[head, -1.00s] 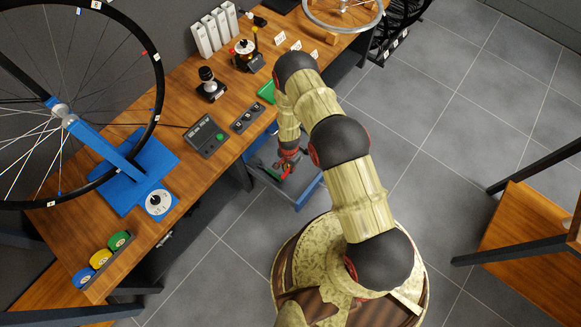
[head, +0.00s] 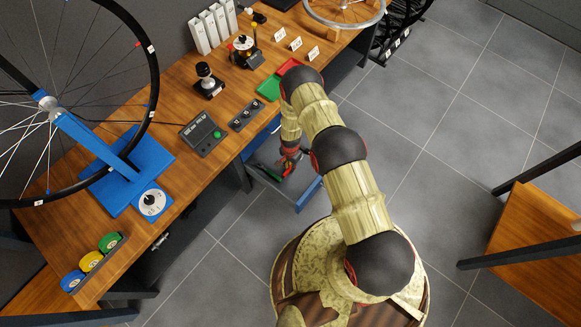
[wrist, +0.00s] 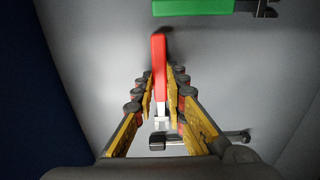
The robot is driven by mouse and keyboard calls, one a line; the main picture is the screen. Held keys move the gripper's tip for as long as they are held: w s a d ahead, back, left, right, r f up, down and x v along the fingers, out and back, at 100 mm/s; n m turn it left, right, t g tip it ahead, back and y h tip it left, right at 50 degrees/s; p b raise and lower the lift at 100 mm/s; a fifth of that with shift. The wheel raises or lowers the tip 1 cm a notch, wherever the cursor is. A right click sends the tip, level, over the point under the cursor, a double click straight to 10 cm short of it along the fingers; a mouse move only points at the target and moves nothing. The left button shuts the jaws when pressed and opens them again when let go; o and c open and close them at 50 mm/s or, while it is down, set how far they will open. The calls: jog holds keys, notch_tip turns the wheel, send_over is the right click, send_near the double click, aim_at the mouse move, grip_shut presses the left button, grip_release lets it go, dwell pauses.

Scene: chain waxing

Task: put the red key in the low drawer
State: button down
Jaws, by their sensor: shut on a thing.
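The red key (wrist: 159,70), with a long red handle and a silver shank, lies between the fingers of my gripper (wrist: 160,88) in the wrist view. My gripper is shut on it. A pale grey surface lies beneath. In the head view my gripper (head: 288,163) is low beside the bench, over the open blue-edged drawer (head: 309,194). My arm hides part of this drawer. I cannot tell whether the key touches the drawer's bottom.
A green-handled tool (wrist: 192,6) and a dark-ended metal tool (wrist: 235,136) lie on the grey surface. A dark blue wall (wrist: 40,80) is at left. On the bench are a green tray (head: 269,89) and a red tray (head: 289,67). Open floor (head: 440,120) is at right.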

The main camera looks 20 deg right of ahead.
jog(key=shift+f, duration=0.2)
jog(key=c, duration=1.8)
grip_release()
jog(key=shift+r, duration=0.1)
